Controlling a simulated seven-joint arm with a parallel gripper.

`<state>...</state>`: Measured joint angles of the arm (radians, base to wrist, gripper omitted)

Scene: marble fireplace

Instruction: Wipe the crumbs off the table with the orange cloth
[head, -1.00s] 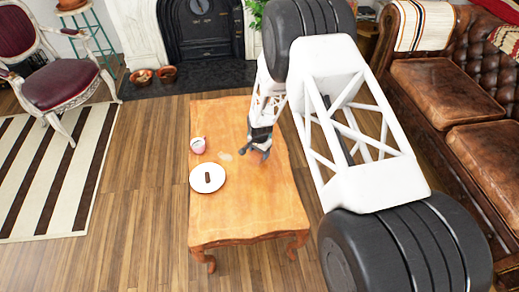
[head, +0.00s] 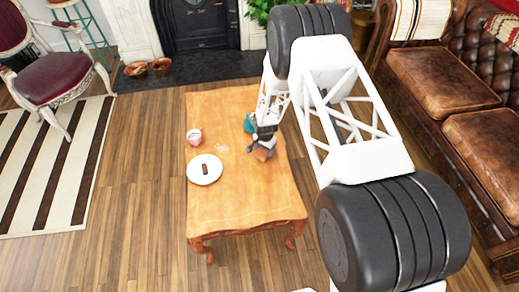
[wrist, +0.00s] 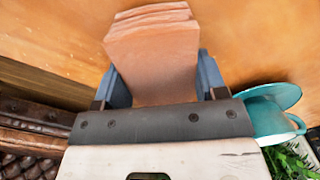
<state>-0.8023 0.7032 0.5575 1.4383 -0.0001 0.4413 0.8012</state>
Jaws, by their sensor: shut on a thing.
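My gripper (head: 262,145) is shut on the folded orange cloth (wrist: 155,55), which stands out beyond the blue fingers in the wrist view. In the head view the cloth (head: 262,154) is low over the right part of the wooden table (head: 240,205); I cannot tell whether it touches the top. A pale patch (head: 222,148), which looks like crumbs, lies on the table to the left of my gripper.
A teal cup (wrist: 268,118) on a teal saucer (wrist: 287,93) is close beside my gripper. The table's front is clear.

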